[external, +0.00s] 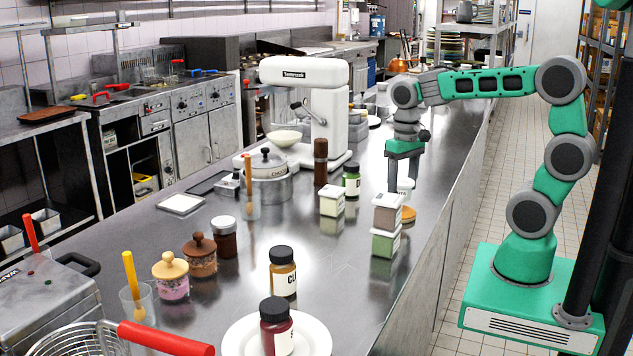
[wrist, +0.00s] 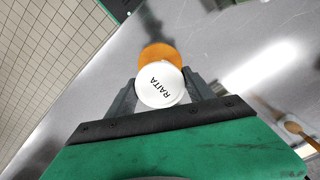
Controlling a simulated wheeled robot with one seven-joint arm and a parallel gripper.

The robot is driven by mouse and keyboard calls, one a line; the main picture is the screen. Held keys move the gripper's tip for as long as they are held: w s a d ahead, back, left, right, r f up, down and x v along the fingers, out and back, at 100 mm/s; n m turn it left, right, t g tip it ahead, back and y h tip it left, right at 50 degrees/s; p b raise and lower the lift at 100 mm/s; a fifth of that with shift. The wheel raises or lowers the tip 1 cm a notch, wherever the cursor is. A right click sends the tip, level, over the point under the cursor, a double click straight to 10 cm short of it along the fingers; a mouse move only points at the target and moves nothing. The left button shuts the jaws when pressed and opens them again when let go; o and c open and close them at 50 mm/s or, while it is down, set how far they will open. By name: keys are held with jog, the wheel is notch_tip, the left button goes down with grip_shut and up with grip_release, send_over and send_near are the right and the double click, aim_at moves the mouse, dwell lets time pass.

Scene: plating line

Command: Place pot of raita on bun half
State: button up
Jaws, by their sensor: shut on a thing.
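The pot of raita (wrist: 160,87) has a round white lid with the word RAITA and sits between my gripper's fingers in the wrist view. My gripper (wrist: 160,92) is shut on it. In the external view my gripper (external: 404,184) points down over the right side of the counter, with the white pot (external: 405,185) between its fingers. The bun half (wrist: 161,53) is a round orange-brown disc just beyond the pot in the wrist view, partly hidden by it. I cannot tell whether pot and bun touch.
Another tub (external: 332,200) and a green jar (external: 351,181) are to the left. A white stand mixer (external: 330,105) stands farther back. The counter's right edge is close by.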

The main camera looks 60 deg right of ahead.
aim_at(403, 181)
jog(key=shift+f, duration=1.3)
jog(key=shift+f, duration=0.2)
jog(key=o, duration=1.6)
jog(key=shift+r, duration=0.1)
notch_tip(403, 181, up, 12)
jog(key=shift+r, duration=0.15)
